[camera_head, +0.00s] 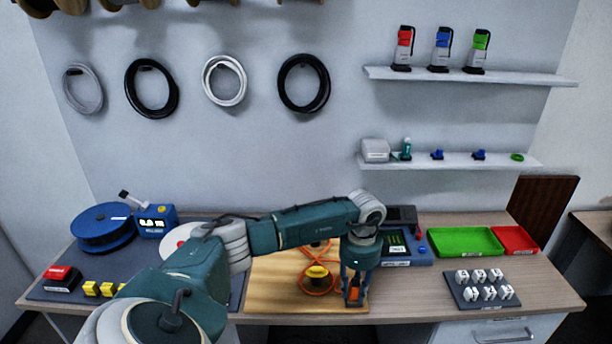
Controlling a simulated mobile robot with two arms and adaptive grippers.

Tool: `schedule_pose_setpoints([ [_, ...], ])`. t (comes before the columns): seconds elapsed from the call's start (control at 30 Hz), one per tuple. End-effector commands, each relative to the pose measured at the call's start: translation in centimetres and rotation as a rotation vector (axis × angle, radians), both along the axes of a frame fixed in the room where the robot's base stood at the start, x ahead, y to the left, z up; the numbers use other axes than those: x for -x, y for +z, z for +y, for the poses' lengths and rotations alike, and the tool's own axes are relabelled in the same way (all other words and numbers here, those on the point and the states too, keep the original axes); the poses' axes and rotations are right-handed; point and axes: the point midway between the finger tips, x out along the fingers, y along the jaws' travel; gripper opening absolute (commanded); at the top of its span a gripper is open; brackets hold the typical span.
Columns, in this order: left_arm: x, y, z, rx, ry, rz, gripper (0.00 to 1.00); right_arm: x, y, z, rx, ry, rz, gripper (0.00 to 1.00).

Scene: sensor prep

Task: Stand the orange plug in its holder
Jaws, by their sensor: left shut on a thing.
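My left gripper (353,293) points down over the right part of the wooden board (275,292). It is shut on the orange plug (354,294), which shows low between the fingers. I cannot tell whether the plug touches the board. An orange cable (303,281) lies looped on the board to the left of the gripper, around a yellow and dark piece (317,272). I cannot make out the plug's holder for sure; the arm and gripper cover part of the board. My right gripper is not in view.
A blue device (420,250) stands behind the gripper. Green (465,241) and red (516,240) trays lie to the right, with a dark rack of several white pieces (476,294) in front. A blue spool (104,232) and yellow blocks (91,288) are at left.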

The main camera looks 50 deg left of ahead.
Motion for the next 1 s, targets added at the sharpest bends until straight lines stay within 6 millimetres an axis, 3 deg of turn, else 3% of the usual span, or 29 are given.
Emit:
schedule_pose_setpoints([
  [1.0, 0.0, -1.0, 0.0, 0.000, 0.000, 0.000, 0.00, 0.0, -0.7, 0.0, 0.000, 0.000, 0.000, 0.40],
])
